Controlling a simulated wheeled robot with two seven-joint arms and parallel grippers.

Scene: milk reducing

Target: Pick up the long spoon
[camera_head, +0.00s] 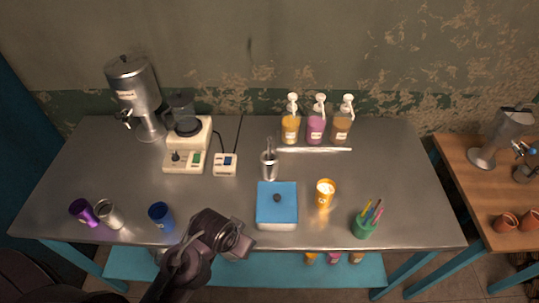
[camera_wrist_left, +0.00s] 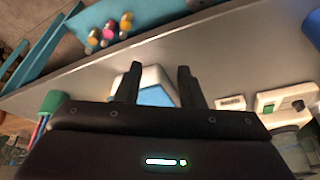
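A thin metal handle, which looks like the long spoon (camera_head: 268,144), stands up out of a metal cup (camera_head: 269,169) near the middle of the table; its lower end is hidden in the cup. My left gripper (camera_head: 240,243) is over the table's front edge, in front of and left of the cup, well apart from it. In the left wrist view my left gripper (camera_wrist_left: 159,68) has its two fingers spread with nothing held between them. My right gripper is in neither view.
A blue-lidded box (camera_head: 277,213) stands between my left gripper and the orange cup (camera_head: 325,193). A blue cup (camera_head: 161,216) is left of the gripper. A white machine (camera_head: 188,147), a switch box (camera_head: 225,164) and pump bottles (camera_head: 316,125) stand further back.

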